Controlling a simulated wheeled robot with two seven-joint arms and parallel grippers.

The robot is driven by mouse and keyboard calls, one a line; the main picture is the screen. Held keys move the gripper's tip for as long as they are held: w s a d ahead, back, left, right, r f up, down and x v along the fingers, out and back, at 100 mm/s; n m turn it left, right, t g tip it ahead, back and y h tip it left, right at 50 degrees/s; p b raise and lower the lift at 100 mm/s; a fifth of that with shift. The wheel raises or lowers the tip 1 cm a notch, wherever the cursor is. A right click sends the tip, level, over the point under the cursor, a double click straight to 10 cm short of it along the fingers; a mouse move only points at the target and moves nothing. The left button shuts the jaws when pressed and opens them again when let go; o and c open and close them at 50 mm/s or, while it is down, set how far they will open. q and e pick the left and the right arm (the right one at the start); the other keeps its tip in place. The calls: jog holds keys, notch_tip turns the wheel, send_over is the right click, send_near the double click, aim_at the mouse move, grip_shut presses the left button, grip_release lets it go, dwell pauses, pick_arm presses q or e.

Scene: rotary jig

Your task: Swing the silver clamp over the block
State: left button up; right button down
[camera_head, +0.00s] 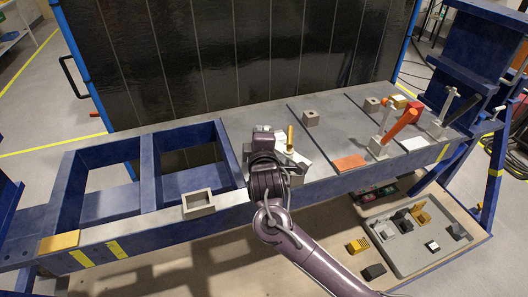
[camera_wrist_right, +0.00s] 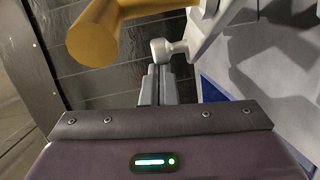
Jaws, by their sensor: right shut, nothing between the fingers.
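My right gripper (camera_head: 263,133) is shut and empty at the middle of the bench. Its two grey fingers (camera_wrist_right: 158,85) are together in the right wrist view. Just beyond the fingertips is the rounded end of a silver clamp arm (camera_wrist_right: 172,47); I cannot tell whether they touch. A thick yellow handle (camera_wrist_right: 95,35) is at the upper left there, and a yellow upright (camera_head: 290,137) shows beside the gripper in the head view. My gripper and wrist hide part of this fixture. A grey block (camera_head: 311,118) stands behind it to the right. My left gripper is not in view.
Clamps with an orange handle (camera_head: 401,124) and a black handle (camera_head: 464,107) stand to the right. An orange pad (camera_head: 350,162) and a hollow grey box (camera_head: 198,203) lie on the bench. A grey tray (camera_head: 405,265) with loose parts sits lower right. A dark panel (camera_head: 240,60) stands behind.

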jog(key=shift+w+r+m+h, duration=0.15)
jog(key=shift+w+m+h, duration=0.2)
jog(key=shift+h, duration=0.25)
jog(key=shift+w+d+p, duration=0.25)
jog(key=shift+w+p, duration=0.1)
jog(key=shift+p, duration=0.15)
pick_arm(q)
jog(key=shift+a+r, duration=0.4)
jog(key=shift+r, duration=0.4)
pick_arm(e)
jog(key=shift+w+d, duration=0.2)
jog(key=shift+d, duration=0.05)
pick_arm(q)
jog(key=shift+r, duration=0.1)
pick_arm(e)
jog(key=shift+w, duration=0.1)
pick_arm(q)
jog(key=shift+p, duration=0.3)
